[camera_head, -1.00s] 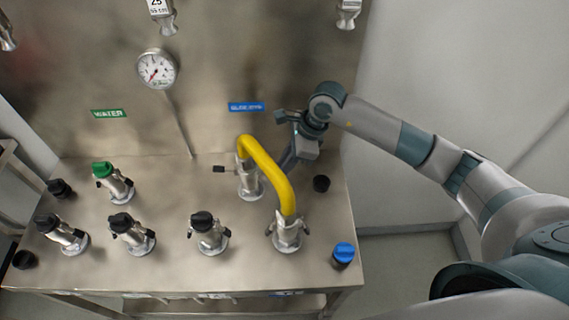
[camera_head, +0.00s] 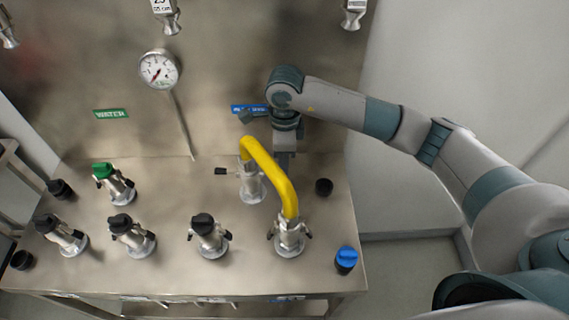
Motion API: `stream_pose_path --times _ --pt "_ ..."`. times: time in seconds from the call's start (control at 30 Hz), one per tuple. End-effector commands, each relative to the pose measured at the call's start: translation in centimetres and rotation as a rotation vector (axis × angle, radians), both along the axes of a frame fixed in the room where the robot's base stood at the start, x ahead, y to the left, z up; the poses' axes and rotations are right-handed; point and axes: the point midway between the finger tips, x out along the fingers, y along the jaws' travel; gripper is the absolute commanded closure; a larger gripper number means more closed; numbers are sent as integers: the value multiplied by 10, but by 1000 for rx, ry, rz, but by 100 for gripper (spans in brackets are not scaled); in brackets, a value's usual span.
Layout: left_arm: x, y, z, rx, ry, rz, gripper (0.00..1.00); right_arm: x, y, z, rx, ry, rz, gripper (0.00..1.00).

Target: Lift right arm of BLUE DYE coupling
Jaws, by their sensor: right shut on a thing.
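The BLUE DYE coupling (camera_head: 251,186) is a silver fitting on the steel bench, below the blue label (camera_head: 249,108). One end of the yellow hose (camera_head: 270,172) sits on it. Its left arm (camera_head: 222,171), black-tipped, sticks out level to the left. Its right arm is hidden behind the hose and my gripper. My right gripper (camera_head: 283,160) points down just right of the coupling, behind the hose, and is shut on the coupling's right arm. Its fingertips are mostly hidden. My left gripper is not in view.
The hose's other end sits on a front coupling (camera_head: 289,236). A blue cap (camera_head: 346,259) and a black cap (camera_head: 323,187) are to the right. Several capped couplings, one with a green cap (camera_head: 103,170), stand left. A gauge (camera_head: 159,69) is on the back panel.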

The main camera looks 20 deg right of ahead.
Motion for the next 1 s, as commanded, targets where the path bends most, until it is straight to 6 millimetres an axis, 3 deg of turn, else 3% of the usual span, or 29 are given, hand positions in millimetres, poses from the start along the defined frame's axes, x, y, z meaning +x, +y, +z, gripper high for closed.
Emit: stream_pose_path --times 0.23,0.27,0.3,0.33,0.77,1.0 --pt "0 0 0 0 0 0 66 0 0 0 2 0 0 100" --pt "0 0 0 0 0 0 66 0 0 0 2 0 0 77" --pt "0 0 0 0 0 0 66 0 0 0 2 0 0 68" --pt "0 0 0 0 0 0 66 0 0 0 2 0 0 66" --pt "0 0 -2 0 0 0 66 1 0 4 3 -2 0 66" --pt "0 0 -11 0 0 0 66 1 0 27 2 -4 1 66"
